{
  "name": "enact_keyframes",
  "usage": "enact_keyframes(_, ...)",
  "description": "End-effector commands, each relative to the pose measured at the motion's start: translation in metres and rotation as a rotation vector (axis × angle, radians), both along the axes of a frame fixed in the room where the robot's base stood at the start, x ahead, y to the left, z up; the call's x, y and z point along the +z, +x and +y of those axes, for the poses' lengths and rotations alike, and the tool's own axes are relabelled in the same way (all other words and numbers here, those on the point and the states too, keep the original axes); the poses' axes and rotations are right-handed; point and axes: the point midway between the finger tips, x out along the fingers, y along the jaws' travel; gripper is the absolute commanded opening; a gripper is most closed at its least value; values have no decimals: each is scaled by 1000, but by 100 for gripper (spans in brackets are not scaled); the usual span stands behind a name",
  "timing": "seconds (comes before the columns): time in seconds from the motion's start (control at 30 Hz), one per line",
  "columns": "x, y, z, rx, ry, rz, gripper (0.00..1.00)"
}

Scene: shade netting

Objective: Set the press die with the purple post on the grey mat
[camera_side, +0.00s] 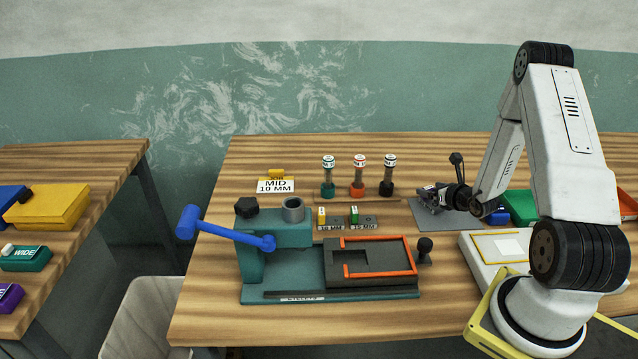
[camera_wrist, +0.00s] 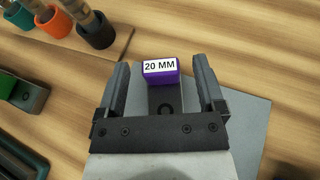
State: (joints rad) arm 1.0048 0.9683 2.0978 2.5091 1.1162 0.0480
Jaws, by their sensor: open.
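The press die (camera_wrist: 165,101) is a dark grey block with a round hole, and its purple post (camera_wrist: 160,79) carries a white "20 MM" label. It lies on the grey mat (camera_wrist: 250,118) in the wrist view. My gripper (camera_wrist: 161,72) is open, with one finger on each side of the die and visible gaps beside the post. In the side view my gripper (camera_side: 436,196) is low over the grey mat (camera_side: 464,228). The die cannot be made out clearly there.
A teal press (camera_side: 262,250) with a blue lever stands left of the mat. Dies with a yellow post (camera_side: 322,216) and a green post (camera_side: 354,215) stand behind it. Three capped tubes stand in teal, orange (camera_side: 358,188) and black holders. A green bin (camera_side: 521,206) is right.

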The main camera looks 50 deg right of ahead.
Motion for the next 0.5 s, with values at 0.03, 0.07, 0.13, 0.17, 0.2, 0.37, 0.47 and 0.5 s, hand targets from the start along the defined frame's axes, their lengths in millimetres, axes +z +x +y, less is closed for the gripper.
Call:
enact_keyframes(0.03, 3, -6, 1, -3, 0, 0, 88)
enact_keyframes(0.07, 4, -10, 3, -4, 1, 1, 88)
enact_keyframes(0.13, 8, -17, 6, -3, 1, 0, 88)
enact_keyframes(0.17, 9, -19, 7, -3, 1, 0, 88)
enact_keyframes(0.2, 11, -23, 8, -3, -1, -1, 88)
enact_keyframes(0.37, 15, -34, 13, -2, 0, 0, 88)
enact_keyframes(0.47, 17, -37, 15, -1, 0, -1, 88)
enact_keyframes(0.5, 17, -37, 15, -1, -1, -1, 88)
